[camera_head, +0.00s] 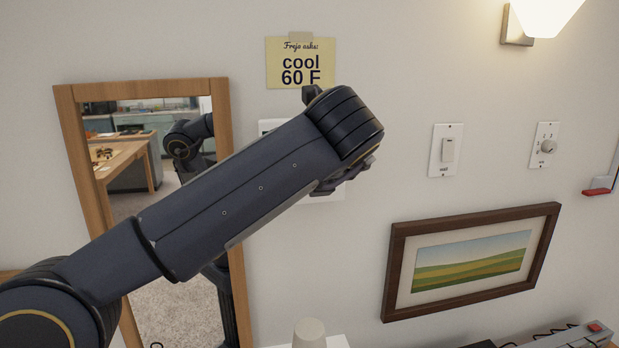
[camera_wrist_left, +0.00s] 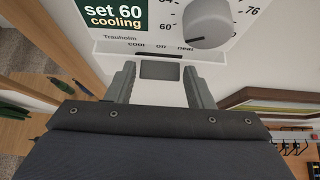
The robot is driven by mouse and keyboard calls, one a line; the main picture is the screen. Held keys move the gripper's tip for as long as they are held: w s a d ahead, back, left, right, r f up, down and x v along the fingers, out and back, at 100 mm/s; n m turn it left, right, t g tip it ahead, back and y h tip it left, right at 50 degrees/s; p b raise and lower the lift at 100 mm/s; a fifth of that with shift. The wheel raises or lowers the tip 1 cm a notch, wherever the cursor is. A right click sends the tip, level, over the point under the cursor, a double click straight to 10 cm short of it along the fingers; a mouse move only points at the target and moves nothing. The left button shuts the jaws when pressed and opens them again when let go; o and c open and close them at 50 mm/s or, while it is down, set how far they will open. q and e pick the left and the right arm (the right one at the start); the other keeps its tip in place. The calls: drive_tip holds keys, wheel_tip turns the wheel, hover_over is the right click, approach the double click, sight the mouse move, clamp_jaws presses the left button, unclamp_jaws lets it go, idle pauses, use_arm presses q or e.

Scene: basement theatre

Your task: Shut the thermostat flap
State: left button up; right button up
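The thermostat (camera_wrist_left: 165,22) is a white wall unit with a grey dial, a "set 60 cooling" display and a slider strip at its lower edge. In the head view only a corner of it (camera_head: 268,125) shows behind my arm. Below its lower edge is a pale panel with a grey rectangle (camera_wrist_left: 160,70), which looks like the flap, apparently lowered; its exact angle is unclear. My left gripper (camera_wrist_left: 163,84) is open, its fingers on either side of the grey rectangle; contact cannot be told. My arm mostly hides this area in the head view. My right gripper is not in view.
A yellow note (camera_head: 300,63) reading "cool 60 F" is above the thermostat. A wood-framed mirror (camera_head: 68,105) stands left, a framed picture (camera_head: 470,260) hangs lower right. A light switch (camera_head: 446,150) and a knob plate (camera_head: 544,145) are to the right. A pale cup-like object (camera_head: 309,335) stands below.

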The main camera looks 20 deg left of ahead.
use_arm(q)
drive_tip(key=shift+o, duration=1.3)
drive_tip(key=shift+s+d, duration=0.1)
drive_tip(key=v, duration=0.7)
drive_tip(key=shift+s+r, duration=0.15)
drive_tip(key=shift+r, duration=0.05)
